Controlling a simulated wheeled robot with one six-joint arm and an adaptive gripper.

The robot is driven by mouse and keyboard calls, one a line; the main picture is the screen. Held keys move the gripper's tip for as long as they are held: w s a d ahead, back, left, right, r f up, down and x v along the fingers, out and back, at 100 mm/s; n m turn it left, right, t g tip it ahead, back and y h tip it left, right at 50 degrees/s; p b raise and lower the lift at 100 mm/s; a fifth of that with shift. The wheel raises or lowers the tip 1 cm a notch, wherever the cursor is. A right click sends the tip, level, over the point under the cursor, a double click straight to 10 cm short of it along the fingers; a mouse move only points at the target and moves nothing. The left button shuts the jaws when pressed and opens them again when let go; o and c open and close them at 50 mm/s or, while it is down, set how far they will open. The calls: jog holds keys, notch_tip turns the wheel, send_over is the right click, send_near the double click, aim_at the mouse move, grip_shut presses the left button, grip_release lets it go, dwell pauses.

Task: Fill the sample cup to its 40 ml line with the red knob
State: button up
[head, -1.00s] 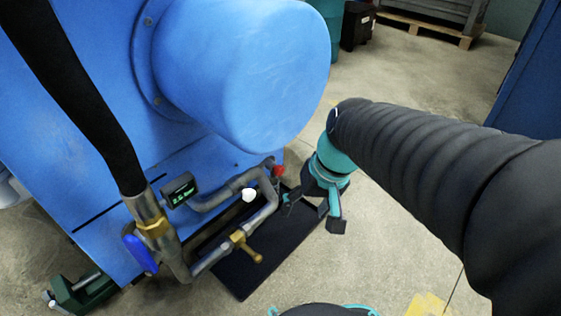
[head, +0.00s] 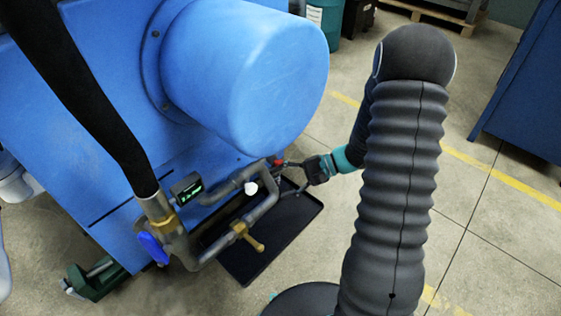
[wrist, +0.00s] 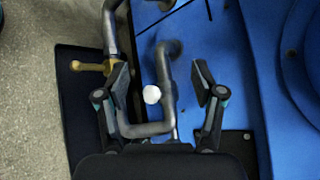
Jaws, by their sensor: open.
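The red knob (head: 277,161) is on the pipework at the lower edge of the blue machine, in the head view. My gripper (head: 288,178) comes in from the right with its fingers beside the knob. I cannot tell whether they touch it. In the wrist view my gripper (wrist: 160,82) is open, with a grey bent pipe (wrist: 167,70) between and beyond its fingers. I cannot pick out the red knob there. A small white round thing (head: 250,188) sits by the pipes and also shows in the wrist view (wrist: 152,94). I cannot make out a sample cup or its line.
A black tray (head: 245,272) lies on the floor under the pipes. A brass valve handle (head: 255,243), a blue handle (head: 152,248) and a small green-lit display (head: 187,189) are on the pipework. The large blue drum (head: 245,75) bulges above. Open floor lies to the right.

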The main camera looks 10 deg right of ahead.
jog(key=w+d+f+m+t+h+p, duration=0.1)
jog(key=w+d+f+m+t+p, duration=0.1)
jog(key=w+d+f+m+t, duration=0.45)
jog(key=w+d+f+m+t+h+p, duration=0.25)
jog(key=d+f+t, duration=0.35)
jog(key=f, duration=0.4)
jog(key=shift+m+t+y, duration=0.35)
jog(key=shift+m+t, duration=0.05)
jog(key=shift+t, duration=0.15)
jog(key=x, duration=1.4)
jog(key=shift+w+a+f, duration=0.1)
jog(key=shift+w+a, duration=0.15)
jog(key=shift+a, duration=0.05)
jog(key=c, duration=1.2)
jog(key=shift+o, duration=0.2)
